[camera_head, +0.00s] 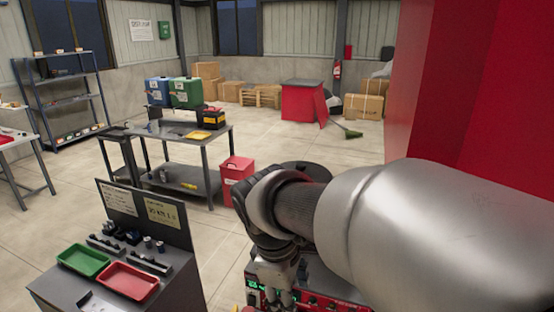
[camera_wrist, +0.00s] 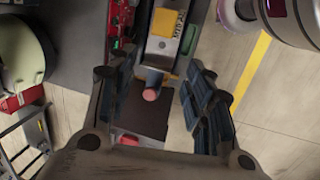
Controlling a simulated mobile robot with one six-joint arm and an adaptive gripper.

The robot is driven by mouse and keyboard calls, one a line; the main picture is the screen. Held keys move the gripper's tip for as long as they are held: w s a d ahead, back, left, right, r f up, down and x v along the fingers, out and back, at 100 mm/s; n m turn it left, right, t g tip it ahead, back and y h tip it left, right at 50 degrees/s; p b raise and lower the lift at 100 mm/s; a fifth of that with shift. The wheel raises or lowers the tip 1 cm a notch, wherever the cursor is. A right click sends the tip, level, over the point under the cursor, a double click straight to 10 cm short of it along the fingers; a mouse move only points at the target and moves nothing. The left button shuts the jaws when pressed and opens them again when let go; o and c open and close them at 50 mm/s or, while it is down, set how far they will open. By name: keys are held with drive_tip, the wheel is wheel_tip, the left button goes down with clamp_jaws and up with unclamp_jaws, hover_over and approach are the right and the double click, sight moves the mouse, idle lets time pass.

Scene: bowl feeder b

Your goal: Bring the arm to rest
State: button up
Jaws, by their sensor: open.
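My arm (camera_head: 430,225) reaches across the right of the head view, bent down at a dark joint. My gripper (camera_wrist: 152,75) shows in the wrist view with its two dark padded fingers spread wide apart. I see nothing gripped between the fingers. A small pinkish round-ended piece (camera_wrist: 150,95) shows in the gap between them; I cannot tell how far beyond the fingers it is.
A dark workstation (camera_head: 70,290) at the lower left holds a green tray (camera_head: 84,260), a red tray (camera_head: 128,281) and small parts. A red machine (camera_head: 315,300) stands below my arm. A grey table (camera_head: 180,140) and a red bin (camera_head: 236,170) stand beyond. Open floor (camera_head: 330,150) lies behind.

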drive_tip(key=s+d+f+m+t+y+b, duration=0.1)
drive_tip(key=s+d+f+m+b, duration=0.3)
drive_tip(key=s+m, duration=0.3)
drive_tip(key=s+d+f+m+t+b, duration=0.1)
drive_tip(key=s+d+f+m+b, duration=0.3)
drive_tip(key=s, duration=0.5)
drive_tip(key=d+m+b, duration=0.1)
drive_tip(key=d+m, duration=0.1)
drive_tip(key=d, duration=0.1)
drive_tip(key=shift+d+f+m+t+y, duration=0.2)
drive_tip(key=shift+d+m+t+y, duration=0.05)
drive_tip(key=shift+m+t+y, duration=0.15)
